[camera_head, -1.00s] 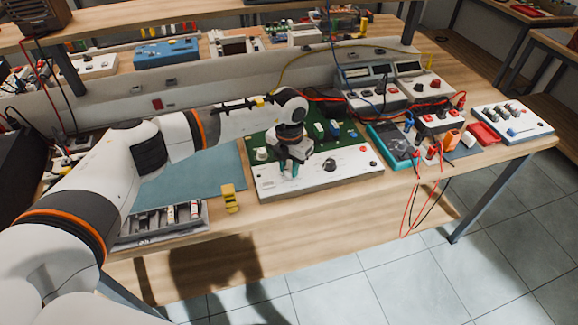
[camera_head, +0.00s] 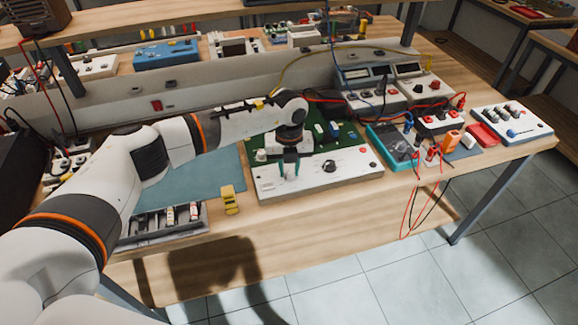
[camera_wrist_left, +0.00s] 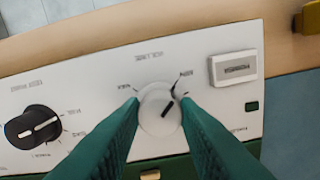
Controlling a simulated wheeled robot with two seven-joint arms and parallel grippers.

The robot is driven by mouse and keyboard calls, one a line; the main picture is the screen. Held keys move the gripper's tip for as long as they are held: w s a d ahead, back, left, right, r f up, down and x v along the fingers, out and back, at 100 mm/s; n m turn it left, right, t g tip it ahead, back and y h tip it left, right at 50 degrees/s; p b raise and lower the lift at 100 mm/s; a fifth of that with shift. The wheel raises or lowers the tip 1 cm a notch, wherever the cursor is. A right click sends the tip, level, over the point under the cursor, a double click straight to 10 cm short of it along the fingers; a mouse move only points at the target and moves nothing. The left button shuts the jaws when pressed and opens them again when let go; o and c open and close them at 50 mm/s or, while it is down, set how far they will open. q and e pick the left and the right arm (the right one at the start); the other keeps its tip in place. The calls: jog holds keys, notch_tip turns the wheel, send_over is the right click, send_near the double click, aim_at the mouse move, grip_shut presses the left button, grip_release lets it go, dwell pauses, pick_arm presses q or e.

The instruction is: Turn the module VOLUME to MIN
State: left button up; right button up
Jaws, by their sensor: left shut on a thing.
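The module (camera_head: 310,183) is a white panel with a green board behind it, lying on the bench in the head view. My left gripper (camera_head: 287,172) is over the left part of its panel, with teal fingers pointing down. In the left wrist view the fingers are shut on a round white knob (camera_wrist_left: 158,118), one on each side. The knob sits under a small VOLUME label that appears upside down. Its dark pointer line tilts to the upper right, toward a small end mark whose text is blurred. My right gripper is not in view.
A black knob (camera_wrist_left: 33,127) is on the same panel, and a white rectangular button (camera_wrist_left: 233,67) is on the other side. A yellow object (camera_head: 230,200) stands left of the module. A teal multimeter (camera_head: 394,147) with red and black leads is to the right.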

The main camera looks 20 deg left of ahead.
aim_at(290, 170)
pick_arm(q)
jog(key=shift+w+r, duration=0.1)
jog(key=shift+r, duration=0.05)
dwell(0.3)
jog(key=o, duration=1)
jog(key=shift+c, duration=0.2)
notch_tip(290, 170, up, 12)
jog(key=b, duration=0.2)
